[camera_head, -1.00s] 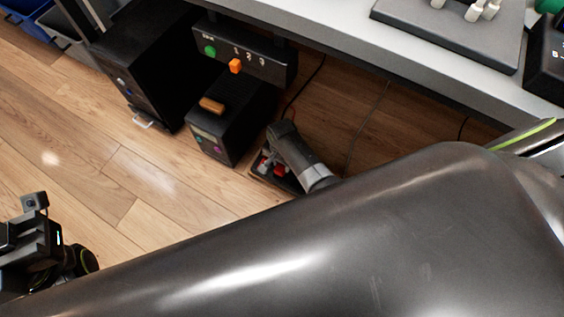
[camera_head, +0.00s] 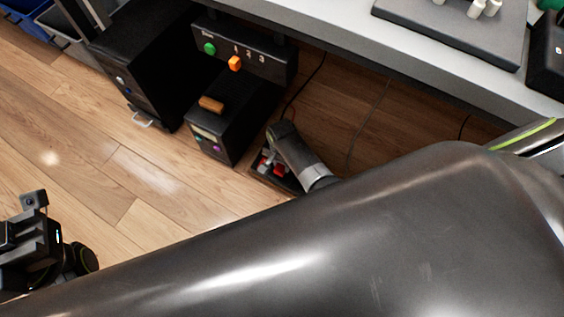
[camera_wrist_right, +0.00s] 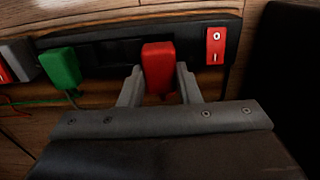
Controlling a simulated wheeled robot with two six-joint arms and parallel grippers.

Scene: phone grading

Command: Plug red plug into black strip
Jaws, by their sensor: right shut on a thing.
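The black strip (camera_wrist_right: 112,52) lies on the wooden floor under the desk; in the head view its dark end (camera_head: 259,178) shows beside my right arm. The red plug (camera_wrist_right: 158,65) stands at the strip, right of the green plug, in the right wrist view. My right gripper (camera_wrist_right: 160,88) is shut on it, one grey finger on each side. Whether its prongs are fully in the strip is hidden. In the head view my arm covers much of the strip. My left gripper (camera_head: 30,238) is at the lower left, away from the strip; its jaws do not show clearly.
A green plug (camera_wrist_right: 61,68) and a grey plug (camera_wrist_right: 18,60) sit left on the strip. A red rocker switch (camera_wrist_right: 216,45) is at its right end. A black box (camera_head: 225,130) stands beside the strip. The desk edge (camera_head: 430,70) overhangs. Open floor lies left.

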